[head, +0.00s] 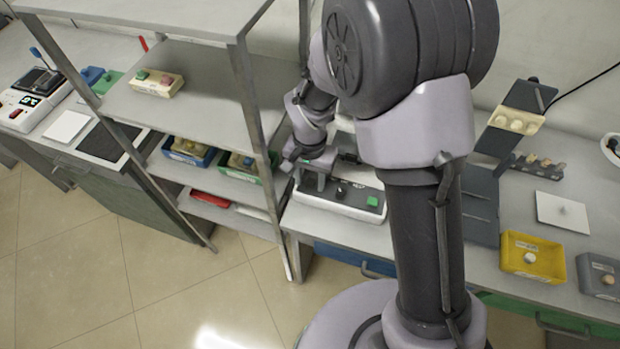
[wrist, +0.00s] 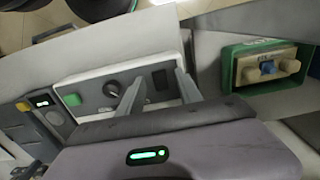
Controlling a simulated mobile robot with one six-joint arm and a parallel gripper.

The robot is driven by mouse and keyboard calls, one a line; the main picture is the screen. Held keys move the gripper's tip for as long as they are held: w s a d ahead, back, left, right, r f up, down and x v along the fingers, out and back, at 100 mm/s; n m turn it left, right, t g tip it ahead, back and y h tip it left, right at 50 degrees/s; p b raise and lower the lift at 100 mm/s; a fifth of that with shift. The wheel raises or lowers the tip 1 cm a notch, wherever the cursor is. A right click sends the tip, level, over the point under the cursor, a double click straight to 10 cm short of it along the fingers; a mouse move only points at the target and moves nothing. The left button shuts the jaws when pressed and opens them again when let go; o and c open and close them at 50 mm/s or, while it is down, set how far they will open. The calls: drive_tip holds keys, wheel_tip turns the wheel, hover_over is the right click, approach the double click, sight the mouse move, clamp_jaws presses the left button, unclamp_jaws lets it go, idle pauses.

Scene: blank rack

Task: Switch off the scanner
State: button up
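In the wrist view the panel (wrist: 93,84) shows the green button (wrist: 72,100), the knob (wrist: 111,89) and a black rocker switch (wrist: 160,78). My gripper (wrist: 160,75) is open and empty, its fingers either side of the switch in the picture. I cannot tell whether they touch the panel.
A shelf rack (head: 245,105) stands close left of my gripper. A green bin (wrist: 228,75) holds a cream block with knobs. Another device (head: 30,100) with a lit display and red switch is at far left. A yellow tray (head: 520,264) and grey tray (head: 590,288) sit at right.

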sight(313, 178)
clamp_jaws()
drive_tip(key=shift+d+r+g+p, duration=0.1)
drive_tip(key=shift+r+g+p, duration=0.35)
drive_tip(key=shift+p, duration=0.75)
drive_tip(key=shift+w+f+g, duration=0.2)
drive_tip(key=shift+f+g, duration=0.05)
drive_tip(key=shift+f, duration=0.15)
drive_tip(key=shift+o, duration=0.2)
unclamp_jaws()
wheel_tip(313, 178, up, 17)
drive_tip(key=w+p, duration=0.2)
drive_tip(key=p, duration=0.4)
drive_tip(key=shift+d+r, duration=0.15)
drive_tip(key=shift+d, duration=0.2)
